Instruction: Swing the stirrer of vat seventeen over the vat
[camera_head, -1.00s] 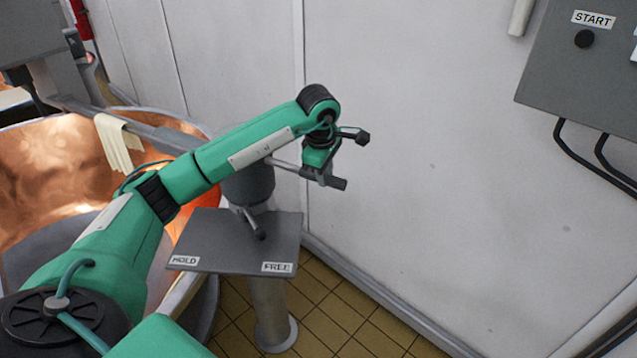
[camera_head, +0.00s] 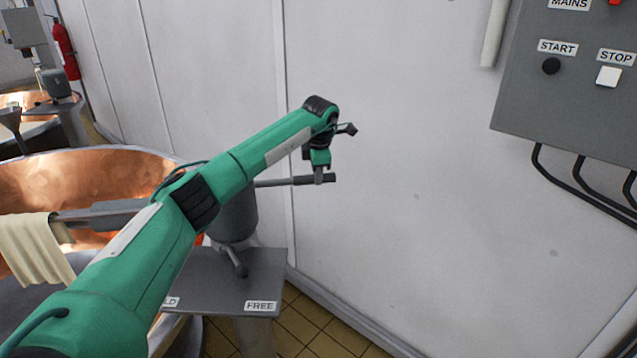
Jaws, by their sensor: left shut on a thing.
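My left gripper (camera_head: 320,170) is shut on the dark grip of the stirrer's handle bar (camera_head: 275,183), to the right of the grey post. The stirrer's post (camera_head: 236,215) stands on a grey plate (camera_head: 225,275) with a FREE label and a partly hidden HOLD label. A short lever (camera_head: 238,262) on it points nearer FREE. The stirrer's grey beam (camera_head: 100,215) reaches left from the post across the copper vat (camera_head: 90,168), partly behind my left arm. Any stirring part below the beam is hidden. My right gripper is not in view.
A pale cloth (camera_head: 35,250) hangs over the beam's left part. A grey control box (camera_head: 570,90) with START and STOP buttons is on the right wall, cables below. Another vat (camera_head: 25,135) stands far left. Tiled floor (camera_head: 305,320) shows beside the plate.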

